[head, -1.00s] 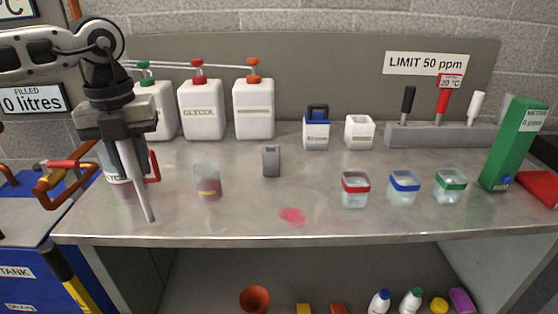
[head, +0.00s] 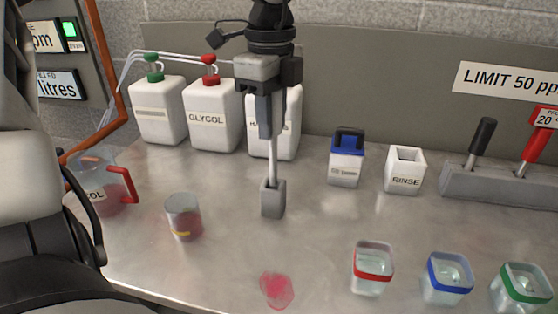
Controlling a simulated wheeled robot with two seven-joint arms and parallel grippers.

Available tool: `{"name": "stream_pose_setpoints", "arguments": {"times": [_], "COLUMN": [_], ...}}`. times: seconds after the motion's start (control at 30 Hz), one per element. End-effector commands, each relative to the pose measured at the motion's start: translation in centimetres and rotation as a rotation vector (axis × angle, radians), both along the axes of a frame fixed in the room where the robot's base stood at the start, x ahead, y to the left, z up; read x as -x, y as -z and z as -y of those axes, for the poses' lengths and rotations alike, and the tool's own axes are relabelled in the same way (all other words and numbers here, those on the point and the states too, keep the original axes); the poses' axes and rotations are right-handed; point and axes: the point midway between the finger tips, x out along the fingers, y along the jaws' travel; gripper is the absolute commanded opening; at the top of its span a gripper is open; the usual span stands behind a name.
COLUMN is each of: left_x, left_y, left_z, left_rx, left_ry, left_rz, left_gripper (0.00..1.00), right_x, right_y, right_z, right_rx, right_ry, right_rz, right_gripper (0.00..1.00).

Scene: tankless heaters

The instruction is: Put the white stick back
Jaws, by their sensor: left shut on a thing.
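My left gripper (head: 266,130) is shut on the upper part of the pale, thin white stick (head: 272,165) and holds it almost upright. The stick's lower end meets the top of a small grey holder (head: 273,202) on the metal bench. It looks to be at or in the holder's opening, but I cannot tell how deep. The gripper is above the holder, in front of a white canister (head: 290,128) that it partly hides. My right gripper is not in view.
A glass beaker (head: 184,218) and a jug with a red handle (head: 101,187) stand to the left. A pink spill (head: 277,290) lies on the bench.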

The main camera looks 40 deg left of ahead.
Motion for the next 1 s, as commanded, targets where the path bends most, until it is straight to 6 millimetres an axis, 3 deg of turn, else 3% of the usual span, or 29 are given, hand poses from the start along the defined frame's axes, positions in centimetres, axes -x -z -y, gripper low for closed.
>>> {"name": "stream_pose_setpoints", "arguments": {"times": [0.5, 0.87, 0.9, 0.93, 1.0], "left_x": [0.0, 0.0, 0.0, 0.0, 0.0], "left_y": [5.9, 6.5, 6.2, 6.2, 6.2], "left_z": [0.0, 0.0, 0.0, 0.0, 0.0], "left_rx": [0.0, -0.002, 0.0, 0.0, 0.0], "left_ry": [0.003, 0.002, 0.002, 0.002, 0.002], "left_rz": [0.0, 0.003, 0.002, 0.002, 0.002], "left_gripper": [0.04, 0.04, 0.38, 0.46, 0.48], "right_x": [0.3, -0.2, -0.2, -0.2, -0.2], "right_y": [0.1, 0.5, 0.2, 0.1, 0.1], "right_z": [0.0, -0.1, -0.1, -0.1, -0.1], "right_rx": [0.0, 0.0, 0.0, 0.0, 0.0], "right_ry": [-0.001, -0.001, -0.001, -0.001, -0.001], "right_rz": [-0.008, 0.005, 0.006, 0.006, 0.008], "right_gripper": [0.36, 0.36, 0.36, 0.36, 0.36]}}
